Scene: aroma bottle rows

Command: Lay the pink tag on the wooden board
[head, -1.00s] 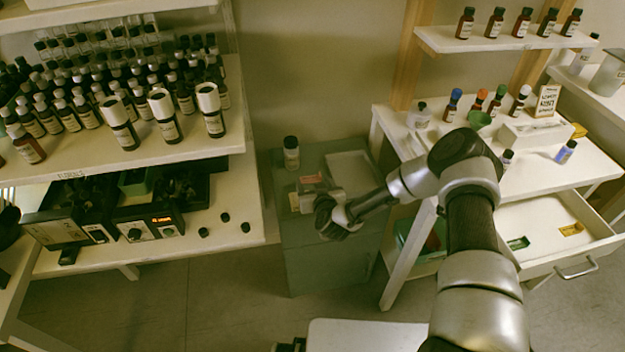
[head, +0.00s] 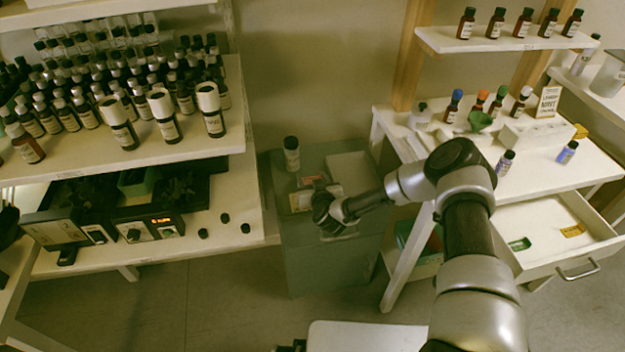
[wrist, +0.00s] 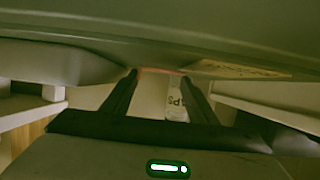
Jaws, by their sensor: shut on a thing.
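My gripper (head: 322,202) is low over the front of the grey-green cabinet top. In the wrist view its two dark fingers (wrist: 160,85) stand apart, with a thin pink edge, the pink tag (wrist: 160,71), between their tips. A small pink patch also shows in the head view (head: 308,181), just beyond the gripper. A tan flat piece (wrist: 238,70) with faint marks lies right of the tag in the wrist view; I cannot tell whether it is the wooden board. The gripper and wrist hide part of the cabinet top.
The cabinet (head: 330,268) also carries a dark-capped bottle (head: 291,154) at back left and a pale tray (head: 350,169) at back right. A bottle shelf (head: 150,155) stands left. A white table (head: 540,178) with an open drawer (head: 560,235) stands right.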

